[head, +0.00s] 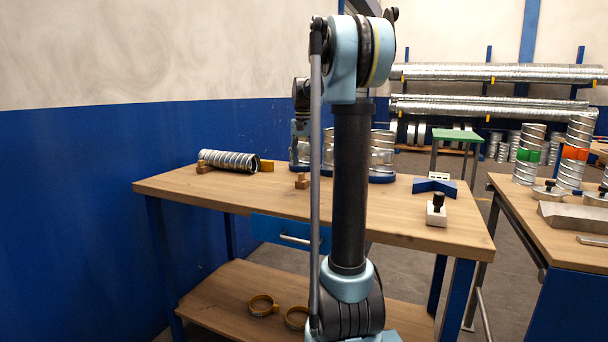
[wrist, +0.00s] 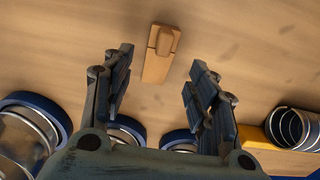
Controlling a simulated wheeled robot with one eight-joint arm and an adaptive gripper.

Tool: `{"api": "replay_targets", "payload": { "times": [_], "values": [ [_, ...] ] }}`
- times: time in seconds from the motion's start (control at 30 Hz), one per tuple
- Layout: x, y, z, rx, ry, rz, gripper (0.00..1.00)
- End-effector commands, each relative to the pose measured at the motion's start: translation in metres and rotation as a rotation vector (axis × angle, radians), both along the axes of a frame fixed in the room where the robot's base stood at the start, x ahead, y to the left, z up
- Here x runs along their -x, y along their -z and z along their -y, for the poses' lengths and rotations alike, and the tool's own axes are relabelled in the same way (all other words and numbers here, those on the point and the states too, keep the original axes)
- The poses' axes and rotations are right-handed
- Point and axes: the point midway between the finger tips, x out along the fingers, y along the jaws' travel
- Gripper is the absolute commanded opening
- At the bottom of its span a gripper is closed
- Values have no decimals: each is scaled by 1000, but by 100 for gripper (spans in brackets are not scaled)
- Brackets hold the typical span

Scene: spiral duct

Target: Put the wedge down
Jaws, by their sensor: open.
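The wooden wedge (wrist: 160,55) lies on the bench top in the wrist view, just beyond and between my spread fingertips. My gripper (wrist: 159,80) is open, and neither finger appears to touch the wedge. In the head view a small brown wooden piece (head: 302,182) on the bench appears to be the same wedge; my arm stands in front of this area and partly hides the gripper. Another wooden piece (head: 203,167) sits against the left end of the spiral duct (head: 230,161), which lies on its side. The duct also shows in the wrist view (wrist: 294,127).
A yellow block (head: 267,166) is at the duct's right end. Blue-based metal cylinders (head: 382,155) stand at the bench's back. A blue angled holder (head: 435,186) and a white block with a dark knob (head: 437,212) are at right. The bench's front left is clear.

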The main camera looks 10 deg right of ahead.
Motion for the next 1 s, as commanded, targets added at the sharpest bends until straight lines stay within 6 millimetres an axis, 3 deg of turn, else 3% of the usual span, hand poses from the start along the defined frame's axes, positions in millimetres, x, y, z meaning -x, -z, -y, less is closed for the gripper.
{"api": "replay_targets", "payload": {
  "times": [0.2,0.37,0.43,0.73,0.87,1.0],
  "values": [
    [0,-36,0,0,0,0,53],
    [0,-50,0,0,0,0,53],
    [0,-56,-1,0,0,0,38],
    [14,-114,-12,-1,-1,2,38],
    [17,-117,-13,-2,-1,2,38],
    [17,-97,-13,-2,0,2,38]
  ]
}}
